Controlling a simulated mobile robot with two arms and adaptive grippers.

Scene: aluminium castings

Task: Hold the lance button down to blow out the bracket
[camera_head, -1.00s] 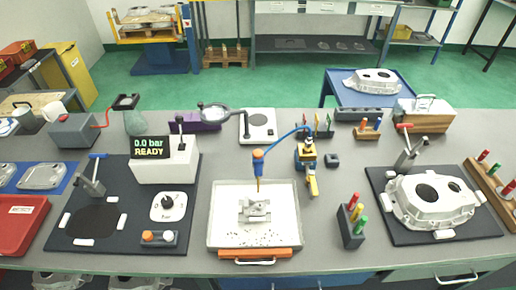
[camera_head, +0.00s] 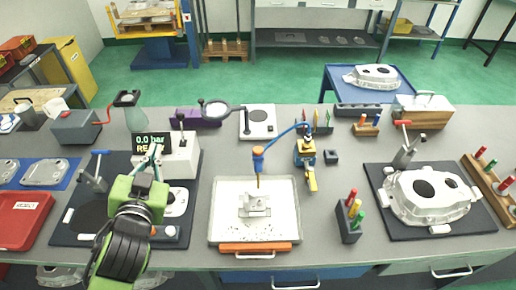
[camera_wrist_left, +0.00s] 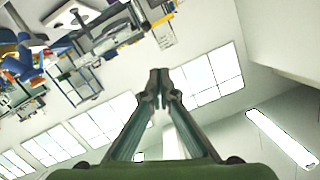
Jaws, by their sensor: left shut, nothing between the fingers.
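The bracket (camera_head: 255,204) is a small grey casting lying in a white tray (camera_head: 226,236) with dark specks around it. The lance (camera_head: 258,158), blue and orange with a thin nozzle on a blue hose, points down above the bracket. My left gripper (camera_head: 153,156) is green, up in front of the display, shut and empty, well left of the lance. Its fingers also show closed in the left wrist view (camera_wrist_left: 159,78). My right gripper is out of view.
The display box (camera_head: 181,160) reads 0.0 bar, its second line partly covered. A yellow and blue device (camera_head: 306,160) and a holder with colored pens (camera_head: 349,222) stand right of the tray. A large casting (camera_head: 432,197) lies in a fixture further right.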

